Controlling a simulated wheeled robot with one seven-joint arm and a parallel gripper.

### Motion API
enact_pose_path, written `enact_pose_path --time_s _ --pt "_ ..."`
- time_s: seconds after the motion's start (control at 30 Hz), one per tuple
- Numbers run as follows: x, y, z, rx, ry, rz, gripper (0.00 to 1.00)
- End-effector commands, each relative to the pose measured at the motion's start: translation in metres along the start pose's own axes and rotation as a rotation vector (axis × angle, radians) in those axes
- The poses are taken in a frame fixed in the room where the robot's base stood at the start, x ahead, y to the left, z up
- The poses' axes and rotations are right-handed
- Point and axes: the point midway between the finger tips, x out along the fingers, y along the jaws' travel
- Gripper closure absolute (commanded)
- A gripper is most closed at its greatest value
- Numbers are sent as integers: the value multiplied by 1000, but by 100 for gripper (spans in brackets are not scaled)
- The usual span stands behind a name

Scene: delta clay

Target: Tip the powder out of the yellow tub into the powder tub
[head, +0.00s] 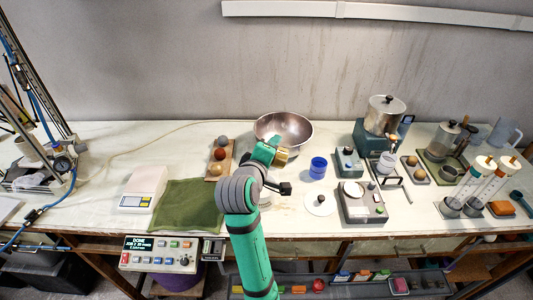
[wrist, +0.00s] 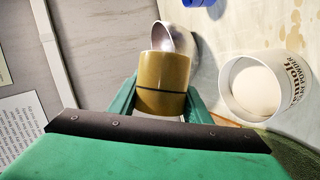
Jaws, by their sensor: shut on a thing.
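My gripper (wrist: 160,100) is shut on the yellow tub (wrist: 163,70), a mustard cylinder with a dark band. In the head view, the yellow tub (head: 282,156) is held up in front of the steel bowl, and my gripper (head: 272,151) is partly hidden by my arm. The powder tub (wrist: 297,92) is white with dark lettering and stands to the right of my gripper in the wrist view. Pale powder (wrist: 258,92) shows inside it. In the head view my arm hides most of the powder tub. I cannot see what is inside the yellow tub.
A steel bowl (head: 298,128) stands behind my gripper. A blue container (head: 318,168), a white lid (head: 320,204) and a grey device (head: 362,204) are to the right. A green cloth (head: 188,206) and a white scale (head: 143,190) lie left.

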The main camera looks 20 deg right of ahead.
Motion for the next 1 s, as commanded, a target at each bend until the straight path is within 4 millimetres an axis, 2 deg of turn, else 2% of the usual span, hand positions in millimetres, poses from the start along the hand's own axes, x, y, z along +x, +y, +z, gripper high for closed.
enact_pose_path --time_s 0.03,0.6,0.8,1.0 --pt "-1 6 1 68 17 -24 78" --pt "-6 36 7 853 221 -356 78" --pt "-8 42 7 1022 265 -428 78" --pt "-8 44 7 1076 278 -451 78"
